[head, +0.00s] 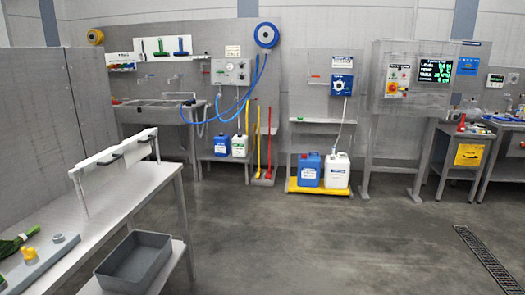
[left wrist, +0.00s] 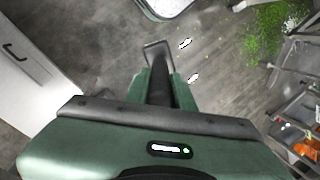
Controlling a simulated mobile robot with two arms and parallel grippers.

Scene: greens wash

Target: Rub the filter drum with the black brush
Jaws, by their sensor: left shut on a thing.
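My left gripper (left wrist: 160,80) shows in the left wrist view, its green body across the bottom. It is shut on a dark, long thing, which looks like the black brush (left wrist: 160,92), pointing away from the palm. Its far end is flat and dark grey; bristles cannot be made out. The gripper hangs over grey floor and touches nothing else that I can see. Neither gripper shows in the head view. I cannot pick out the filter drum for certain in either view.
In the head view, a bench (head: 105,210) with a white rail (head: 110,152) stands at left, a grey tub (head: 135,262) on its lower shelf. A sink (head: 165,110) and jugs (head: 310,170) line the back. The middle floor is clear. Scattered greens (left wrist: 275,30) show in the wrist view.

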